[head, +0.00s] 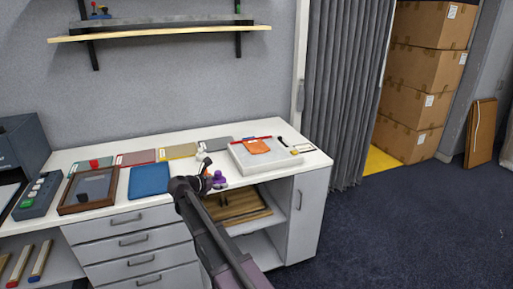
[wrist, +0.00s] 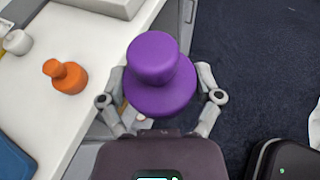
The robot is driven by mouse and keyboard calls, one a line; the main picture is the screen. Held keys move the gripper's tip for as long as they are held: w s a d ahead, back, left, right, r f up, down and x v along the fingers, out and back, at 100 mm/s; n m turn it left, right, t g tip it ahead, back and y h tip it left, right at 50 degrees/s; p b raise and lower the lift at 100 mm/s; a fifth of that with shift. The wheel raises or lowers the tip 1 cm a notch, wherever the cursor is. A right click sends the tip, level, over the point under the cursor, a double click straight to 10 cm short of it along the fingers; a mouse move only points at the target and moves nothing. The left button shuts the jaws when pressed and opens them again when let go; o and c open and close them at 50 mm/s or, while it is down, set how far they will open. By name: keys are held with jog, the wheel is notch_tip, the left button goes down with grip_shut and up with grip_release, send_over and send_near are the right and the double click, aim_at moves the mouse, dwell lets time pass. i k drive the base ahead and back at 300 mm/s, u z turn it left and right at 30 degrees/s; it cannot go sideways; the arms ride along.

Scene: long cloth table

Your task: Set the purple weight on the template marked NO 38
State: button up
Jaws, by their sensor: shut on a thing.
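The purple weight (wrist: 160,85) is held between the two fingers of my gripper (wrist: 161,100), which is shut on it. In the head view the purple weight (head: 219,179) shows at the end of my arm, by the front edge of the white table. In the wrist view, dark blue floor and the table edge lie below it. Flat coloured templates lie along the back of the table: green (head: 78,172), reddish (head: 135,158), yellow (head: 178,151) and grey (head: 214,144). Their markings are too small to read, so I cannot tell which is NO 38.
An orange weight (wrist: 66,79) and a white weight (wrist: 17,41) stand on the table left of my gripper. A blue pad (head: 149,180) and a brown-framed tray (head: 66,205) lie further left.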

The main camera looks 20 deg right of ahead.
aim_at(256, 145)
jog(key=z, duration=1.4)
jog(key=i, duration=1.45)
jog(key=u, duration=0.05)
